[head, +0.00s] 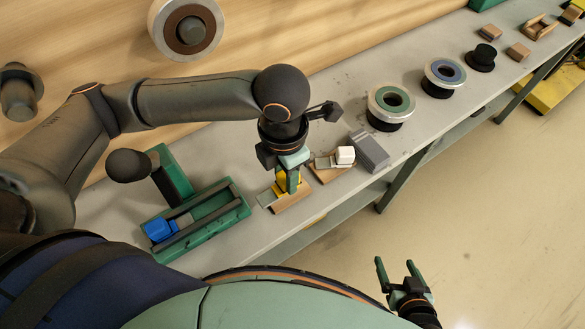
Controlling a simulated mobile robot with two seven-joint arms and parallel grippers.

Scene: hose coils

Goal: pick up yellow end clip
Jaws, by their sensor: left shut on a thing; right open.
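The yellow end clip (281,188) sits at a small brown wooden block (291,200) on the grey bench. My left gripper (288,187) points down at it from above, and its green fingers are shut on it. The fingers hide part of the clip, and I cannot tell whether it is clear of the block. My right gripper (397,266) is open and empty, over the floor in front of the bench.
A green tray (236,212) with a blue clip (158,230) lies left of my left gripper. A white clip (345,155) on another wooden block and a grey block (370,151) stand close on the right. Hose coils (391,104) stand farther along the bench (330,212).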

